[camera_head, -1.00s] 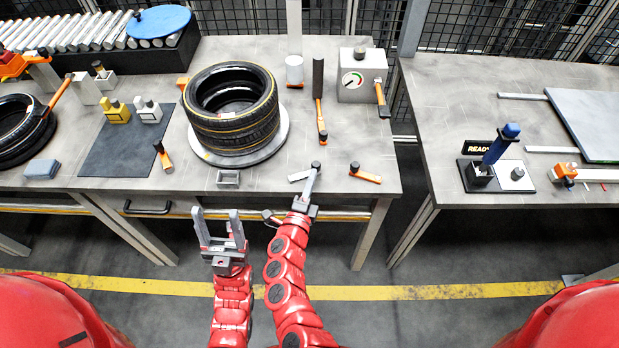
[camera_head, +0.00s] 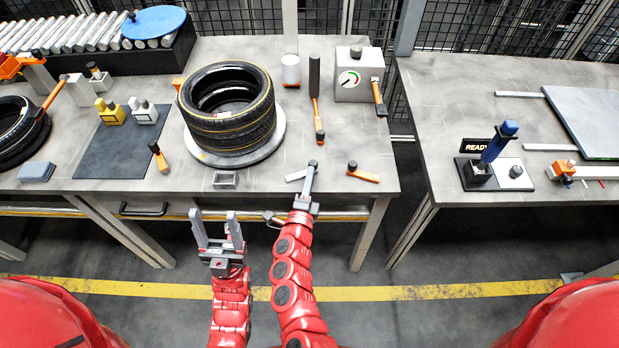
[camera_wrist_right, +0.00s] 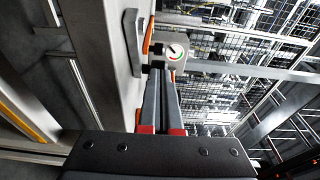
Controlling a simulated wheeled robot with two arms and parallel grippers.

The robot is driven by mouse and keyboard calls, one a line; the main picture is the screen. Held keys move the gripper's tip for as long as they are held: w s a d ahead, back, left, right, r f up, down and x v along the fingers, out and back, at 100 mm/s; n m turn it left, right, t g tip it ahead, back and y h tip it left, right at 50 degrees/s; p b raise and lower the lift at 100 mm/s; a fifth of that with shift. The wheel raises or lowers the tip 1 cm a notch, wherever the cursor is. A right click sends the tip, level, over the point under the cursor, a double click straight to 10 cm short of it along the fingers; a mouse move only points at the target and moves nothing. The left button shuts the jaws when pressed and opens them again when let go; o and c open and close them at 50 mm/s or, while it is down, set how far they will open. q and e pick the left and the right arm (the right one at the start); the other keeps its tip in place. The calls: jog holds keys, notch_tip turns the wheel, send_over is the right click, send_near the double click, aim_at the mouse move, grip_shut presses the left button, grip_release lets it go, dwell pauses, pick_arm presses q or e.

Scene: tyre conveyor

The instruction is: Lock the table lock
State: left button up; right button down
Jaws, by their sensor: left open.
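A lever fixture with a pale plate (camera_head: 296,175) and a dark knob (camera_head: 313,163) sits at the front edge of the left table (camera_head: 260,185). I cannot tell for sure whether it is the table lock. My right gripper (camera_head: 308,186) is at this edge, its tips just by the knob. In the right wrist view its fingers (camera_wrist_right: 161,75) lie close together, with dark knobs around the tips. No clear object shows between them. My left gripper (camera_head: 216,222) is open and empty in front of the table, left of the right arm, near the drawer front.
A tyre stack (camera_head: 228,110) stands on a round plate. A small grey block (camera_head: 225,179) is at the front edge. A gap separates the right table (camera_head: 480,110).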

jog(key=shift+w+d+f+n+y+b, duration=0.1)
jog(key=shift+w+n+y+b, duration=0.35)
jog(key=shift+n+y+b, duration=0.75)
jog(key=shift+w+d+f+n+y+b, duration=0.1)
jog(key=shift+w+n+y+b, duration=0.4)
jog(key=shift+y+b, duration=1.4)
jog(key=shift+w+f+n+y+b, duration=0.1)
jog(key=shift+w+n+y+b, duration=0.5)
jog(key=shift+b, duration=1.6)
jog(key=shift+a+r+n+y+b, duration=0.15)
jog(key=shift+n+y+b, duration=0.25)
jog(key=shift+y+b, duration=0.2)
jog(key=shift+w+a+r+b, duration=0.2)
jog(key=shift+w+b, duration=0.1)
jog(key=shift+w, duration=0.3)
